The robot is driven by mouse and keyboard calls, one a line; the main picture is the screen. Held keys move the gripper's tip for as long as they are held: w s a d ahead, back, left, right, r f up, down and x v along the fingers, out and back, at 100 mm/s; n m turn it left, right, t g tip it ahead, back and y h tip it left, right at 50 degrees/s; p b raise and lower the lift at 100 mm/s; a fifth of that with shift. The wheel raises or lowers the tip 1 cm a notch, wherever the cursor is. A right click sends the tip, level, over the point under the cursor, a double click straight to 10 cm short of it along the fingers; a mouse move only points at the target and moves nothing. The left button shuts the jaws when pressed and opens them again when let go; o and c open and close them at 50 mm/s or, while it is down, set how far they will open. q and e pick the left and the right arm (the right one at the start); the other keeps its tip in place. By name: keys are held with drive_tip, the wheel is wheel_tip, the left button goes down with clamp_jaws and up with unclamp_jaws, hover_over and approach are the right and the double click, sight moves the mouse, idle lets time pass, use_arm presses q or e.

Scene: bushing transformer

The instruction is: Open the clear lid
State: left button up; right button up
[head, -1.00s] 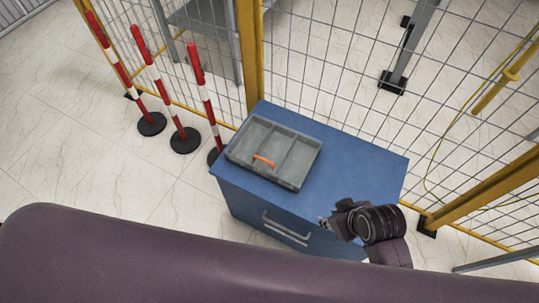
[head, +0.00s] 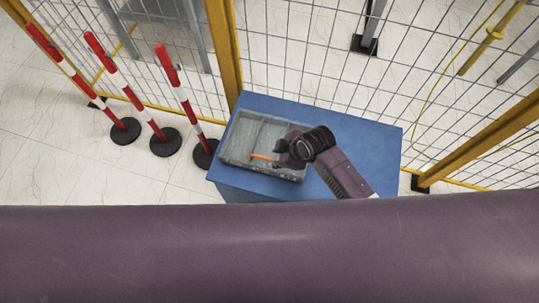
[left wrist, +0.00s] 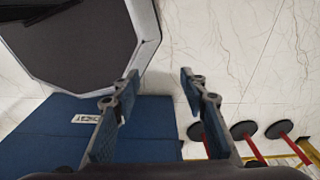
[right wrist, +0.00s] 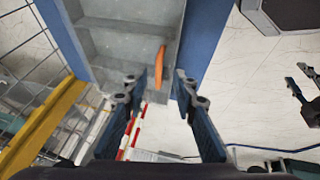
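The grey box (head: 240,140) with inner compartments lies on the blue cabinet. Its clear lid is hard to make out and appears down. An orange handle (head: 262,157) sits at the box's near side; it also shows in the right wrist view (right wrist: 159,66). My right gripper (head: 281,152) is over the box's right part, just right of the handle, and hides that part. In the right wrist view its fingers (right wrist: 160,88) are apart and empty, with the handle beyond and between the tips. My left gripper (left wrist: 158,84) is open and empty, above the floor beside the cabinet.
The blue cabinet top (head: 365,140) is clear right of the box. A wire mesh fence with a yellow post (head: 224,50) stands behind. Several red-white posts (head: 178,90) on black bases stand left of the cabinet.

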sight(269, 159)
drive_tip(key=x, duration=0.2)
drive_tip(key=shift+w+a+f, duration=0.15)
drive_tip(key=shift+a+f, duration=0.1)
drive_tip(key=shift+f, duration=0.05)
drive_tip(key=shift+x, duration=1.25)
drive_tip(key=shift+w, duration=0.1)
drive_tip(key=shift+c, duration=0.6)
clamp_jaws()
use_arm(q)
drive_tip(key=shift+d+f, duration=0.1)
